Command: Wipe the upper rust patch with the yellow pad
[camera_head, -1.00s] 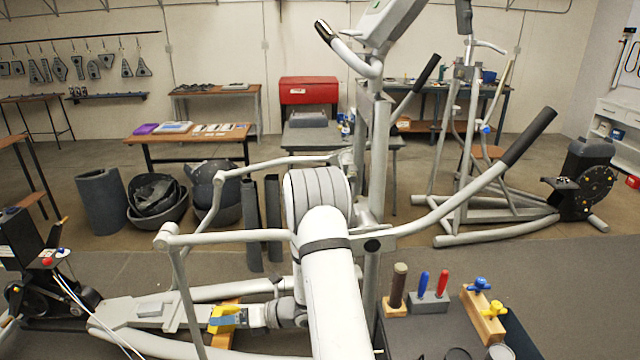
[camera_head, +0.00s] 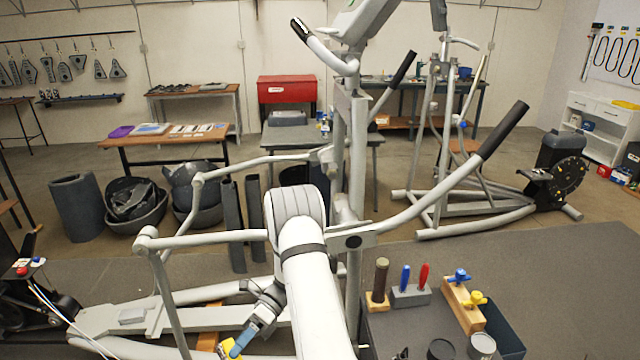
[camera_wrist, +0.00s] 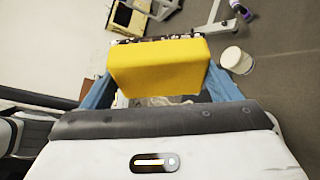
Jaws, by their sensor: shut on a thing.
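My gripper (camera_wrist: 160,88) has blue fingers shut on the sides of a thick yellow pad (camera_wrist: 160,66). In the head view the pad (camera_head: 228,349) shows only in part at the bottom edge, beside a blue finger of my gripper (camera_head: 240,345). It is low, near the lower rails of the near elliptical machine (camera_head: 198,238). In the wrist view the pad hides much of what lies beyond it. I cannot make out the upper rust patch in either view.
A dark bench at the lower right holds a grey block with blue and red handles (camera_head: 411,294) and a wooden block with valves (camera_head: 464,305). The elliptical's upright post (camera_head: 357,170) and long arms stand close around my arm. A white cylinder (camera_wrist: 237,60) shows in the wrist view.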

